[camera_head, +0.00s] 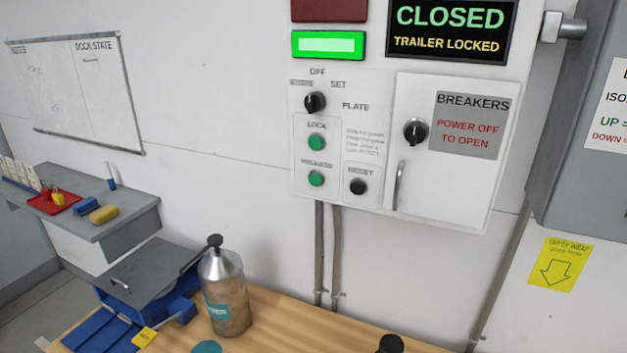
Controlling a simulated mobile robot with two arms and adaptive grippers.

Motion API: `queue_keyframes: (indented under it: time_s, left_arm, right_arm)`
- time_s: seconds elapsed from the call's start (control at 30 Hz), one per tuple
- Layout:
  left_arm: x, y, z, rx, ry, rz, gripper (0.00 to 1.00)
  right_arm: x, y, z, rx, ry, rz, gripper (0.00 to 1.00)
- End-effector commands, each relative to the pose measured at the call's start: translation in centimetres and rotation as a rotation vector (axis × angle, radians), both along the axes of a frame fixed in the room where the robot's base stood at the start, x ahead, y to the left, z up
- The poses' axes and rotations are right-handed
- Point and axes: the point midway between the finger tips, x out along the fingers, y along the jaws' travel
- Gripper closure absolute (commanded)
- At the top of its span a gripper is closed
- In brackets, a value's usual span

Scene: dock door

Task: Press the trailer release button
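The white control panel (375,140) is mounted on the wall. The green release button (316,178) is at its lower left; its label is blurred but seems to read RELEASE. The green lock button (316,142) is just above it. A black reset button (359,187) is to the right. A black rotary selector (315,102) is above the lock button. The display (450,30) reads CLOSED, TRAILER LOCKED. A green lamp (328,45) is lit, and the red lamp (330,9) above it looks dark. Neither of my grippers is in view.
The breaker door (450,185) is shut, with a knob and handle. A wooden bench (285,325) below holds a metal bottle (224,290) and a blue box (150,285). A black-topped object (391,344) is at the bottom edge. The space before the buttons looks clear.

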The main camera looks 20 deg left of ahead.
Motion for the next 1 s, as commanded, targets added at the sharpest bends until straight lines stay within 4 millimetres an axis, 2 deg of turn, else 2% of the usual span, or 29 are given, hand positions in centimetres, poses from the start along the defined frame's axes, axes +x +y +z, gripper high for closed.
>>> queue_keyframes:
  time_s: [0.03,0.23,1.0]
  left_arm:
    - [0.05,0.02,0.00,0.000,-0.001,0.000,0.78]
    - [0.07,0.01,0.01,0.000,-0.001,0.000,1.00]
    - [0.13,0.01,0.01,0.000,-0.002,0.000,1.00]
  right_arm:
    - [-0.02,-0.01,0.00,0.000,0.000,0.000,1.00]
    - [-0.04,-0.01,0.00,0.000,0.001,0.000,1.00]
    - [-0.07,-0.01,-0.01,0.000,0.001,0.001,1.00]
